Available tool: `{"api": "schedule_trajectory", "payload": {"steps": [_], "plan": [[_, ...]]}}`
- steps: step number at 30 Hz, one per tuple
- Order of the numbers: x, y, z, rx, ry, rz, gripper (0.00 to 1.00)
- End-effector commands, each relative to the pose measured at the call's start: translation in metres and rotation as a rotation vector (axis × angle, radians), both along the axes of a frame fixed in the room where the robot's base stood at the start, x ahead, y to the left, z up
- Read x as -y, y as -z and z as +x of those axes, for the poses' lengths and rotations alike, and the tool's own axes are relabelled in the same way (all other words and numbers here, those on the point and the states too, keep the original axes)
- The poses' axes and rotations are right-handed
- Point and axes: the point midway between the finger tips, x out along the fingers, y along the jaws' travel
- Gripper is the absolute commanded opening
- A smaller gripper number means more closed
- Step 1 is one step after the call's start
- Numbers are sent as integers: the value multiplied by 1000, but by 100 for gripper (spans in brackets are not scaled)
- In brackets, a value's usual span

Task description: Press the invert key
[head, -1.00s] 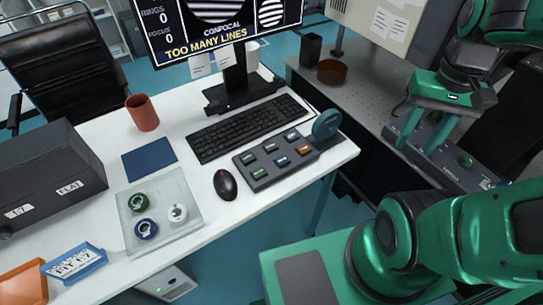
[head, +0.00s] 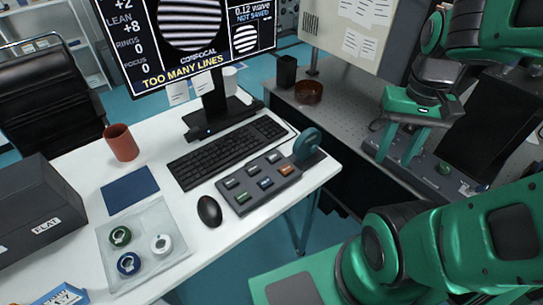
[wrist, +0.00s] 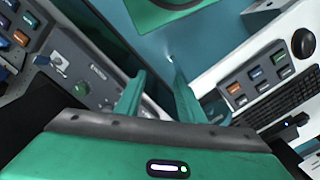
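A dark grey keypad (head: 262,182) with several white, blue, green and orange keys lies on the white desk, right of the mouse. It also shows at the right in the wrist view (wrist: 245,105). The key labels are too small to read, so I cannot tell which is the invert key. My gripper (head: 394,158) is over the grey optical table, right of and apart from the keypad. In the wrist view its two green fingers (wrist: 158,68) stand apart with nothing between them.
A blue-green round part (head: 307,144) stands at the keypad's right end. The keyboard (head: 228,152), mouse (head: 209,211) and monitor (head: 195,35) are close by. A grey control box (head: 440,172) lies below my gripper. A floor gap separates desk and optical table.

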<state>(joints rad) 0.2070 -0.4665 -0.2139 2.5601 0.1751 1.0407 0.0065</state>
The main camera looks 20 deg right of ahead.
Motion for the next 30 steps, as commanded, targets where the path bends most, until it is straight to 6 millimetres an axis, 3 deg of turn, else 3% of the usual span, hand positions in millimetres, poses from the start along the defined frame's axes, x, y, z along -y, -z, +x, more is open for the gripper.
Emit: {"api": "schedule_trajectory", "payload": {"steps": [1, 4, 30], "plan": [[0, 0, 0, 0, 0, 0, 22], [0, 0, 0, 0, 0, 0, 0], [0, 0, 0, 0, 0, 0, 0]]}}
